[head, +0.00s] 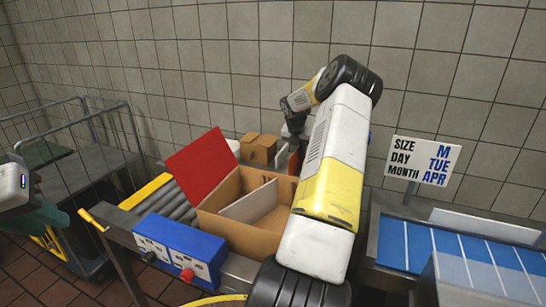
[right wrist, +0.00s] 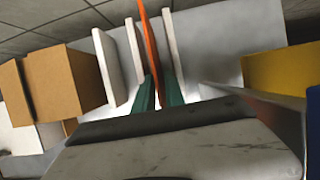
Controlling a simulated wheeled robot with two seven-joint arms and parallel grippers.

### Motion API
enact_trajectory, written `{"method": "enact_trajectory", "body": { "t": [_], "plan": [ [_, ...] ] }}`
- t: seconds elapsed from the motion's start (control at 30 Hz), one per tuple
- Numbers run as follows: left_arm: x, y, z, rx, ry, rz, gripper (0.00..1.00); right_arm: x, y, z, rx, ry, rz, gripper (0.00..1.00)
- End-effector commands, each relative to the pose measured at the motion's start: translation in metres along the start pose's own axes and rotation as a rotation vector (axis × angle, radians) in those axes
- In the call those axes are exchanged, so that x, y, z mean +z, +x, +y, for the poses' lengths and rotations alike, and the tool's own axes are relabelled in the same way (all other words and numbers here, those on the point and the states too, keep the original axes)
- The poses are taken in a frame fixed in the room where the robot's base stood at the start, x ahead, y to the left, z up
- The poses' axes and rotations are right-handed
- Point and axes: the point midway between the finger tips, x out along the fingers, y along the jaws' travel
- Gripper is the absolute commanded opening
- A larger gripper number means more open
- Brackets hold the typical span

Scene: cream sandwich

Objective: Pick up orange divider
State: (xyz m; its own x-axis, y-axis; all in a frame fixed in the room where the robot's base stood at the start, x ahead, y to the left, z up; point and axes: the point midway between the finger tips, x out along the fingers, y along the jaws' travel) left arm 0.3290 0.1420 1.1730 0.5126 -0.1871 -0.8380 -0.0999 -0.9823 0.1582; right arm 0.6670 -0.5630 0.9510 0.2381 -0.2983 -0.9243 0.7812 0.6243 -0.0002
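The orange divider (right wrist: 150,45) stands upright as a thin sheet in the right wrist view, between white dividers (right wrist: 169,40). My right gripper (right wrist: 158,92) has its two green fingers on either side of the orange divider's lower part. The fingers look apart, with a gap to the sheet. In the head view my right gripper (head: 297,128) points down behind the open box, and my arm hides much of what is below it. Part of my left arm (head: 18,185) shows at the left edge of the head view; its finger state is unclear.
An open cardboard box (head: 240,225) with a white divider inside stands at centre. Small brown boxes (head: 260,150) stand behind. A blue control box (head: 180,250) is in front; a blue belt (head: 410,245) lies right.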

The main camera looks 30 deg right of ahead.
Motion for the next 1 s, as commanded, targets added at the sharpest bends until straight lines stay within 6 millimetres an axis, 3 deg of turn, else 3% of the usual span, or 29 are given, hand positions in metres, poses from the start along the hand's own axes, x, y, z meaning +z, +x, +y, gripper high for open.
{"method": "enact_trajectory", "body": {
  "t": [0.23,0.33,0.73,0.87,1.0],
  "plan": [
    [0.000,0.000,0.000,0.000,0.000,0.000,0.25,0.001,0.005,0.000,0.000,0.000,-0.002,0.15],
    [0.000,0.000,0.000,0.000,0.000,0.000,0.25,0.000,0.005,0.000,0.000,0.000,-0.001,0.00],
    [0.000,0.000,0.000,0.000,0.000,0.000,0.25,0.001,0.003,0.001,0.000,0.000,-0.002,0.00],
    [0.000,0.000,0.000,0.000,0.000,0.000,0.25,0.006,-0.009,0.001,0.000,0.001,-0.003,0.00],
    [0.000,0.000,0.000,0.000,0.000,0.000,0.25,0.018,-0.035,0.001,0.001,0.002,-0.006,0.00]
  ]
}}
